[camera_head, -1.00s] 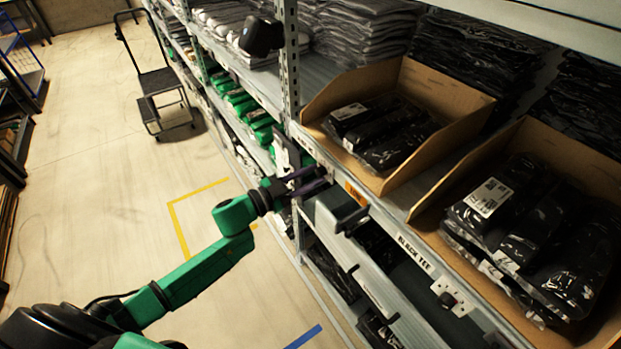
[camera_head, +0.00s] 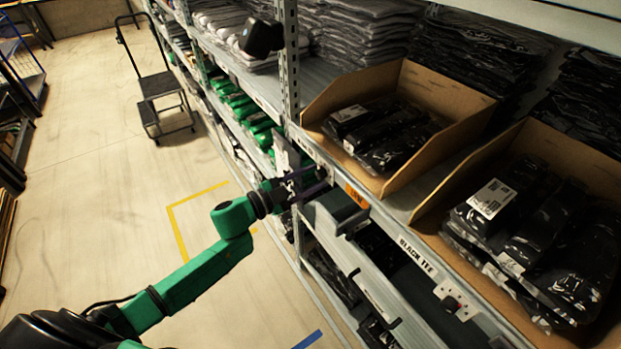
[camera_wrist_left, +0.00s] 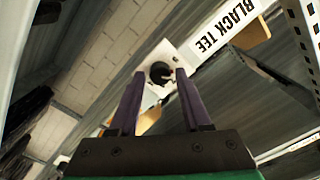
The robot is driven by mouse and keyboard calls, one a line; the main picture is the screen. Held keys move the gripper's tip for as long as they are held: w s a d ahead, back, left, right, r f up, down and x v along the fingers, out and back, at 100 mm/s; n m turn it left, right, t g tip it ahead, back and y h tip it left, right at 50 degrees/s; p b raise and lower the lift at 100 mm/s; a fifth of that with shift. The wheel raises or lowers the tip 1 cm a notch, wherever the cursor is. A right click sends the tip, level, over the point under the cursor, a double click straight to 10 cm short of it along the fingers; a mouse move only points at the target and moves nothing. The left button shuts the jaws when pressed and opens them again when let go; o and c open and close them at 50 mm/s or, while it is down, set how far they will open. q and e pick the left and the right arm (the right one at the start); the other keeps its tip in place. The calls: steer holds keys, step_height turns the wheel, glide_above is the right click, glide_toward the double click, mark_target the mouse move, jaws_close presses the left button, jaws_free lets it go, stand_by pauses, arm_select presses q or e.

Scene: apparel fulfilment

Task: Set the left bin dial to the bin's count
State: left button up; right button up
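The left bin (camera_head: 454,98) is an open cardboard tray on the shelf, holding a few black bagged packs (camera_head: 385,135) with white labels; they overlap, so their exact number is hard to tell. My left gripper (camera_head: 318,180) is at the shelf's front edge below and left of this bin. In the left wrist view its two purple fingers (camera_wrist_left: 160,76) are apart, with a black dial knob (camera_wrist_left: 160,72) on a white plate between their tips. Whether they touch the knob is unclear. The head view does not show this dial clearly. My right gripper is out of view.
The right cardboard bin (camera_head: 430,218) also holds black packs. Below it on the shelf edge are a BLACK TEE label (camera_head: 417,256) and another dial plate (camera_head: 455,299). An orange label (camera_head: 357,196) is near my gripper.

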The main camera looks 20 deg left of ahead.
arm_select(q)
steer(key=shift+o, duration=0.2)
steer(key=shift+s+a+f, duration=0.1)
steer(key=shift+s+a, duration=0.05)
steer(key=shift+s, duration=0.05)
steer(key=b+v, duration=0.1)
steer(key=v, duration=1.3)
